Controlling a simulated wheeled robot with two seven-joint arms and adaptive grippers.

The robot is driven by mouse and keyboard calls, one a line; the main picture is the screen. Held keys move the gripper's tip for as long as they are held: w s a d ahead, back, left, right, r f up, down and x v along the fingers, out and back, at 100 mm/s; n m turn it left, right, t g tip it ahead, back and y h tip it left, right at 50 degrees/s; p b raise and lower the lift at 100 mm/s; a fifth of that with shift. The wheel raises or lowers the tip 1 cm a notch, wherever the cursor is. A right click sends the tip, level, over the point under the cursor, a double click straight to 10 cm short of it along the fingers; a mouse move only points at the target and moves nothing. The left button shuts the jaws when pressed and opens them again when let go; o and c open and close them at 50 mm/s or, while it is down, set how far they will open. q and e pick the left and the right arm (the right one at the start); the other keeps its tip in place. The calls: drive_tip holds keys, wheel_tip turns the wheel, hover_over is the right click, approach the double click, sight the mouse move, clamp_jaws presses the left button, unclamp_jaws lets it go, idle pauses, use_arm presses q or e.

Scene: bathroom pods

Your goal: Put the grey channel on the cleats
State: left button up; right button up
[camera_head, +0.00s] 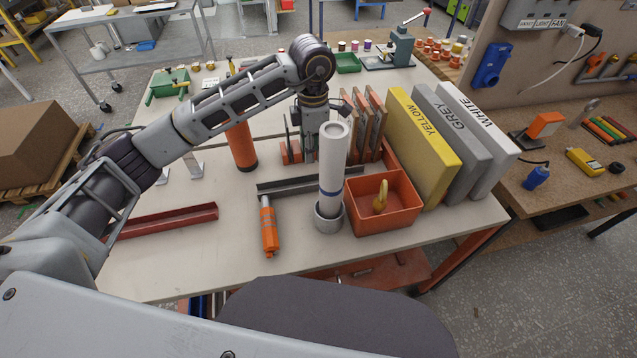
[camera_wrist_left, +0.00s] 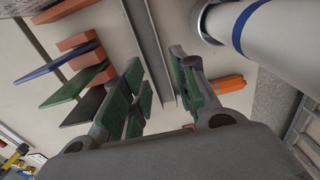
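The grey channel (camera_head: 275,188) lies on the white table, running left to right behind the white tube, which hides part of it. My left gripper (camera_head: 312,152) points down over the channel. In the left wrist view its fingers (camera_wrist_left: 165,92) are open, with the grey channel (camera_wrist_left: 150,40) running between them in the picture. I cannot tell how much height is left between fingertips and channel. Two small pale upright pieces (camera_head: 193,166) stand left of the orange cylinder, partly behind my arm; I cannot tell if they are the cleats. My right gripper is not in view.
A white tube (camera_head: 332,165) stands in a grey cup close to the channel. An orange bin (camera_head: 395,212), an orange-handled tool (camera_head: 268,228) and an orange cylinder (camera_head: 241,146) are near. A red channel (camera_head: 168,219) lies left. Labelled binders (camera_head: 428,135) stand right.

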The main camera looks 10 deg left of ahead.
use_arm(q)
drive_tip(key=f, duration=0.1)
approach(315, 180)
drive_tip(key=s, duration=0.1)
drive_tip(key=s+f, duration=0.1)
drive_tip(key=s+d, duration=0.1)
drive_tip(key=shift+s+f, duration=0.1)
drive_tip(key=shift+f, duration=0.6)
drive_tip(key=shift+s+a+f+p, duration=0.1)
drive_tip(key=shift+s+f+p, duration=0.1)
drive_tip(key=shift+f, duration=0.45)
drive_tip(key=shift+s+a+f+p, duration=0.1)
drive_tip(key=shift+s+f+p, duration=0.1)
drive_tip(key=shift+f, duration=0.45)
wheel_tip(315, 180, down, 2)
drive_tip(key=shift+w+f, duration=0.1)
drive_tip(key=shift+f, duration=0.1)
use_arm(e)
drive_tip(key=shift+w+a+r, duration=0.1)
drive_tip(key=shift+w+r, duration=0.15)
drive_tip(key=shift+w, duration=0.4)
